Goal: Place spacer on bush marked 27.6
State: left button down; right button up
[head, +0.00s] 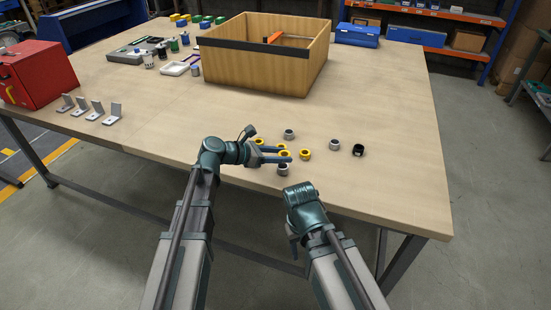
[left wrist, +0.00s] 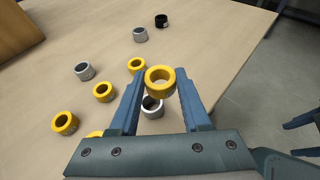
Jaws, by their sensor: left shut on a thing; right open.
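My left gripper (head: 286,155) is shut on a yellow ring (left wrist: 160,80), held upright between the fingertips, its hole facing up. A silver ring (left wrist: 152,107) shows just below it in the left wrist view, partly hidden, and near the table's front edge in the head view (head: 283,169). Other yellow rings (left wrist: 103,91) lie around, one (left wrist: 136,65) close to the left finger. Grey rings (left wrist: 84,71) (left wrist: 140,34) and a black ring (left wrist: 161,20) stand farther off. No marking 27.6 is legible. My right gripper (head: 293,245) is open and empty, low before the table edge.
A wooden box (head: 250,75) stands at the back of the table, with a red case (head: 38,75) and metal brackets (head: 95,108) at left. Small bottles and trays (head: 175,68) sit behind.

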pick_arm(q)
jog(key=shift+w+a+f, duration=0.1)
jog(key=shift+w+a, duration=0.05)
jog(key=shift+w, duration=0.45)
jog(key=shift+w+a+f, duration=0.1)
jog(key=shift+w, duration=0.45)
jog(key=shift+s, duration=0.1)
notch_tip(320, 180, down, 3)
jog(key=b, duration=0.3)
jog(key=shift+f+b, duration=0.15)
jog(key=shift+b, duration=0.15)
jog(key=shift+f, duration=0.1)
jog(key=shift+f+b, duration=0.5)
jog(key=shift+b, duration=0.1)
jog(key=shift+c, duration=1.8)
grip_release()
